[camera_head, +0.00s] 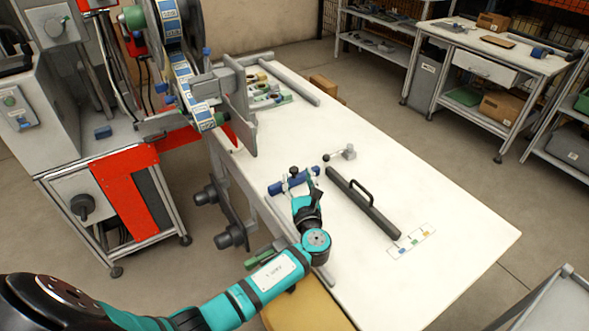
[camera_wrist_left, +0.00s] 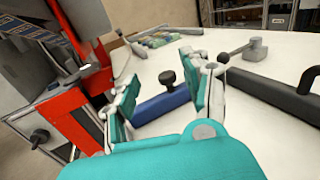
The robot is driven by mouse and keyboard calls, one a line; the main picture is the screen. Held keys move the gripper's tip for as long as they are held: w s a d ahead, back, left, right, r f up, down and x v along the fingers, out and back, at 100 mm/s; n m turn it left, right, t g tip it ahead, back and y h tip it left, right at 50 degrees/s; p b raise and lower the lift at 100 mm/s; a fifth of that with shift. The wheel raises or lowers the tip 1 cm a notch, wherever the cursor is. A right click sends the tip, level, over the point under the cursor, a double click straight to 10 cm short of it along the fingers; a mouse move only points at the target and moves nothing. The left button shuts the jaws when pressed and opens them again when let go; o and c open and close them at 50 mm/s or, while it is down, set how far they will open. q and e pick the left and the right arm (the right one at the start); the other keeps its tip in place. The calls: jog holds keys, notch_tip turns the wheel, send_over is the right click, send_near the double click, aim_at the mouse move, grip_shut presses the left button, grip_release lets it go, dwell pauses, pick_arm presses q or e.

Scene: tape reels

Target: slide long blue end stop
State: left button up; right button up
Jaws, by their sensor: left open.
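The long blue end stop (camera_head: 281,187) lies on the white table near its left edge, with a black knob standing up from it. In the left wrist view the end stop (camera_wrist_left: 160,107) shows as a blue bar spanning the space between my finger pads, with its black knob just beyond. My left gripper (camera_head: 302,196) is open at the near side of the end stop, its two teal-padded fingers spread apart. It also shows in the left wrist view (camera_wrist_left: 167,100). Whether either finger touches the bar cannot be told. My right gripper is out of view.
A dark bar with a handle (camera_head: 362,204) lies right of the end stop. A small grey block with a lever (camera_head: 345,152) stands behind. A colour-marked card (camera_head: 411,240) lies at the right. A reel machine (camera_head: 185,75) stands at the left. The table's right front is clear.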

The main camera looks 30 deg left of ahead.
aim_at(295, 172)
pick_arm(q)
notch_tip(295, 172, down, 3)
jog(key=shift+w+r, duration=0.1)
jog(key=shift+r, duration=0.05)
jog(key=x, duration=0.7)
jog(key=shift+w+a, duration=0.1)
jog(key=shift+w, duration=0.05)
jog(key=shift+w+a, duration=0.1)
jog(key=c, duration=0.9)
grip_shut()
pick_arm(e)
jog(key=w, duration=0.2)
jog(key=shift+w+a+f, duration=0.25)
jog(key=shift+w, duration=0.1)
